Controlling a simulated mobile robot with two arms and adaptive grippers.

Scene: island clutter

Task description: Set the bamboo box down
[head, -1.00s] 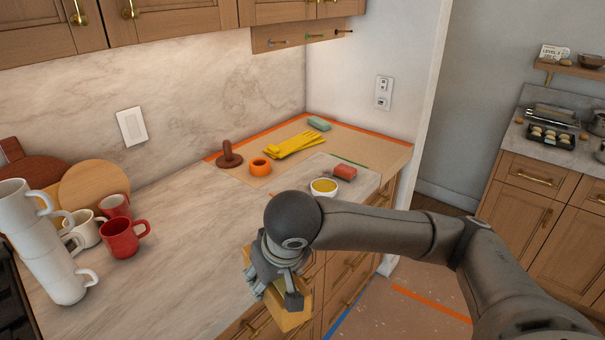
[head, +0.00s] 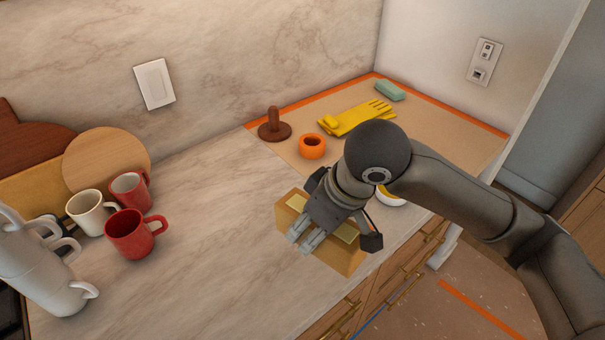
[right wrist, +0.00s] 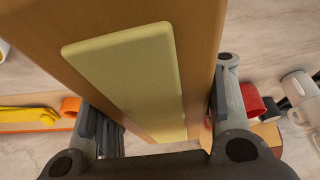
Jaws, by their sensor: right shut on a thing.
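The bamboo box (head: 290,215) is a tan block with a pale yellow panel on its upper face. My right gripper (head: 338,230) is shut on it, with fingers on both sides. The box is over the marble counter (head: 215,255) near its front edge; I cannot tell whether its underside touches. In the right wrist view the box (right wrist: 205,40) fills the middle between the two fingers (right wrist: 165,125). My gripper and forearm hide part of it in the head view. My left gripper is not in view.
Red mugs (head: 130,234), a cream mug (head: 86,212) and stacked white mugs (head: 40,265) stand at left. An orange ring (head: 312,146), brown plunger-like object (head: 273,125), yellow gloves (head: 358,117) and green block (head: 390,90) are behind. Bare counter lies left of the box.

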